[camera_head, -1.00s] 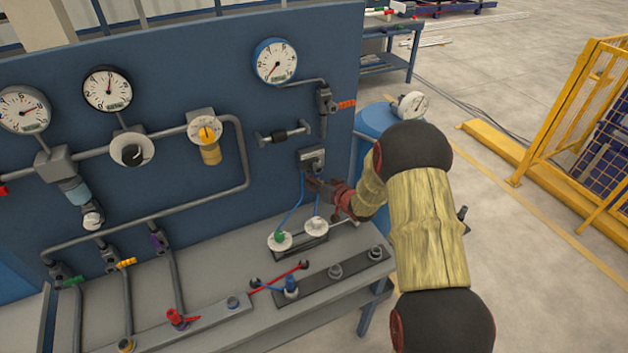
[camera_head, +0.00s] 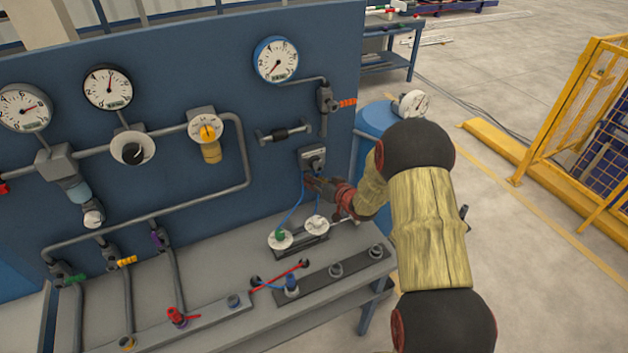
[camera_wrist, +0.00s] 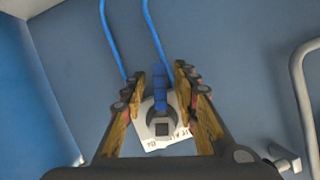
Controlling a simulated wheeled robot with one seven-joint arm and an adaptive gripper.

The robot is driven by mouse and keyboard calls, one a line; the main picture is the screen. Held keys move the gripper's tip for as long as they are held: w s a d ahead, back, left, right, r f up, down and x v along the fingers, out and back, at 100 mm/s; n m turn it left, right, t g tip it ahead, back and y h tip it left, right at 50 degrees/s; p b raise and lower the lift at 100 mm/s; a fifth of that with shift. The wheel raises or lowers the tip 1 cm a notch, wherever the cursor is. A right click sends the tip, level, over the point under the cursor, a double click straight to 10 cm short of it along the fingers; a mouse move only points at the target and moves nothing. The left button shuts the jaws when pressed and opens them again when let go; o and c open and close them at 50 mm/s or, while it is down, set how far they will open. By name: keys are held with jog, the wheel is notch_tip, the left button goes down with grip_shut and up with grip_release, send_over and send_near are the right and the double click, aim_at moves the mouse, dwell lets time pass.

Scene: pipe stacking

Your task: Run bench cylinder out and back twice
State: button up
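A small grey lever valve (camera_head: 309,155) is mounted on the blue panel. In the wrist view its blue lever (camera_wrist: 159,88) stands between my two fingertips, above a white label (camera_wrist: 152,142). My gripper (camera_head: 317,184) is at the valve's lower side. In the wrist view its fingers (camera_wrist: 160,76) are apart, with a narrow gap on each side of the lever. Two blue hoses (camera_head: 294,208) run from the valve towards the bench cylinder (camera_head: 300,246), which lies on the bench under two white round dials. The cylinder's right end is partly close to my arm.
The blue panel (camera_head: 255,110) carries gauges, pipes and small valves. A blue tank (camera_head: 375,125) stands behind my arm. Yellow fencing (camera_head: 560,125) is at right.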

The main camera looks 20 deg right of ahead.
jog(key=v, duration=1.1)
jog(key=shift+s, duration=0.25)
jog(key=shift+r, duration=0.15)
jog(key=shift+c, duration=0.4)
